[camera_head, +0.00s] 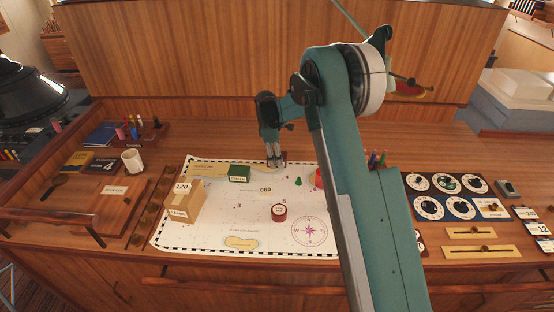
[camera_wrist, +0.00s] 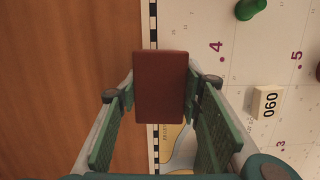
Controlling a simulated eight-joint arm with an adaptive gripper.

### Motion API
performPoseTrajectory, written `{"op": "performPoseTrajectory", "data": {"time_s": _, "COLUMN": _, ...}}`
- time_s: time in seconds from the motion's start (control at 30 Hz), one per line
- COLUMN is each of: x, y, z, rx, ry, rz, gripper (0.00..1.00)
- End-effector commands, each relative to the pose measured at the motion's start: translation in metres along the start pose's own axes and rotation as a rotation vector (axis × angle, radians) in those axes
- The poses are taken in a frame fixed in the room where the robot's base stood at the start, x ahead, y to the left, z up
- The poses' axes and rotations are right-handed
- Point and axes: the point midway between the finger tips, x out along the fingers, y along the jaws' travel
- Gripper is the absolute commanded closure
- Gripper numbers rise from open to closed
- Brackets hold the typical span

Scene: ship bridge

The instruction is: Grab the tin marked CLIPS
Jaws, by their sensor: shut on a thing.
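My gripper (camera_head: 275,163) is over the far edge of the chart in the head view. In the wrist view my gripper (camera_wrist: 160,90) is shut on a reddish-brown rectangular block or tin (camera_wrist: 160,88). No lettering shows on its visible face, so I cannot tell whether it is the one marked CLIPS. In the head view it is too small to make out between the fingers. A green box (camera_head: 239,173) with a pale label and a round red tin (camera_head: 279,212) stand on the chart, apart from my gripper. Their labels are too small to read surely.
The chart (camera_head: 200,236) also holds a cardboard box (camera_head: 186,199) marked 120, a 060 tag (camera_head: 265,190) and a green peg (camera_head: 298,181). A white mug (camera_head: 132,161) stands left; dial panels (camera_head: 445,196) lie right. A wooden panel (camera_head: 270,60) rises behind.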

Motion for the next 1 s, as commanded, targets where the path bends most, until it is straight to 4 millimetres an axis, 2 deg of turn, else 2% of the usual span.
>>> {"op": "performPoseTrajectory", "data": {"time_s": 0.17, "x": -0.015, "y": 0.0, "z": 0.002, "rx": 0.0, "ry": 0.0, "rz": 0.0, "gripper": 0.79}}
{"op": "performPoseTrajectory", "data": {"time_s": 0.63, "x": -0.086, "y": 0.0, "z": 0.013, "rx": 0.0, "ry": 0.0, "rz": 0.0, "gripper": 0.79}}
{"op": "performPoseTrajectory", "data": {"time_s": 0.8, "x": -0.098, "y": 0.0, "z": 0.015, "rx": 0.0, "ry": 0.0, "rz": 0.0, "gripper": 0.79}}
{"op": "performPoseTrajectory", "data": {"time_s": 1.0, "x": -0.102, "y": 0.0, "z": 0.015, "rx": 0.0, "ry": 0.0, "rz": 0.0, "gripper": 0.79}}
